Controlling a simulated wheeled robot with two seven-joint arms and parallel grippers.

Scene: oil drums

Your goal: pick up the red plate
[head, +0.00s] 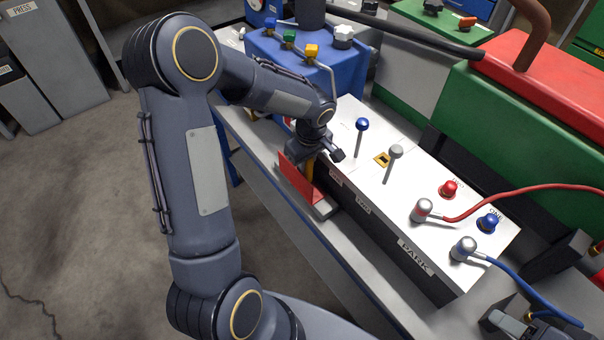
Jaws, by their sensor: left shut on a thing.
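The red plate (297,179) stands upright and slightly tilted at the front side of the white control box. My left gripper (316,155) reaches down from above and is shut on the plate near its upper edge. The fingertips are partly hidden, so the exact contact is not clear.
The white control box (376,180) carries a blue-knobbed lever (361,126), a grey-knobbed lever (395,153) and red and blue knobs. Red and blue cables run right from it. A blue box (285,60) with coloured valves stands behind. The grey bench edge (290,225) is clear in front.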

